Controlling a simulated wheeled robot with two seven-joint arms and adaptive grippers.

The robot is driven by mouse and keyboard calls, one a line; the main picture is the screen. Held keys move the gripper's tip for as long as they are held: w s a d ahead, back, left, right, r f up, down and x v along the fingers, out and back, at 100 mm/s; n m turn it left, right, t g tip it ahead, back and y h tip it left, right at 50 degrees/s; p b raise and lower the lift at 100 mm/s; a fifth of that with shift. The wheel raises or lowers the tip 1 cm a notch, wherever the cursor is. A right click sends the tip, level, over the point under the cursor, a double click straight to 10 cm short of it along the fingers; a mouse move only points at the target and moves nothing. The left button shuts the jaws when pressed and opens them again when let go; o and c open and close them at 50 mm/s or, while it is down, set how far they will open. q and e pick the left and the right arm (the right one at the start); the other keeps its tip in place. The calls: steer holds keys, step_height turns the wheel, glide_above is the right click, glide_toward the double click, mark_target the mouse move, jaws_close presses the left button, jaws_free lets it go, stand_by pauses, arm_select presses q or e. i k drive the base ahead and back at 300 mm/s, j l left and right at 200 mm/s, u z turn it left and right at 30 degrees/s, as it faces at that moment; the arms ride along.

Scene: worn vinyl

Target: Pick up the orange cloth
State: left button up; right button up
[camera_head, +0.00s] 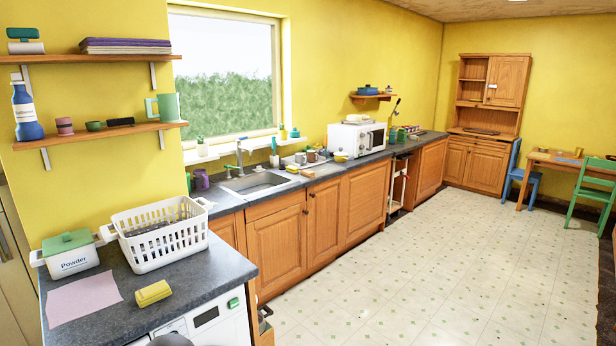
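I cannot make out a cloth that is clearly orange. A flat pale pink cloth (84,300) lies on the near dark worktop at the lower left. A folded yellow cloth or sponge (153,293) lies to its right. A small orange item (307,173) lies on the far worktop by the sink, too small to identify. Neither of my grippers shows in this view.
A white basket (165,247) and a white powder box with a green lid (70,259) stand on the near worktop (205,277). A sink (256,183) and white microwave (356,138) line the far counter. The pale floor (430,270) is open.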

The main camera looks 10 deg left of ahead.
mark_target(307, 173)
steer(key=i, duration=1.3)
steer(key=i+u, duration=0.15)
steer(key=i, duration=0.35)
steer(key=i+l+u, duration=0.1)
steer(key=i, duration=0.4)
steer(key=i+l+u, duration=0.15)
steer(key=i, duration=0.35)
steer(key=i+l+u, duration=0.1)
steer(key=i, duration=0.4)
steer(key=l+u, duration=0.1)
steer(key=u, duration=0.7)
steer(key=i+l+u, duration=0.15)
steer(key=i+l, duration=0.15)
steer(key=l, duration=0.2)
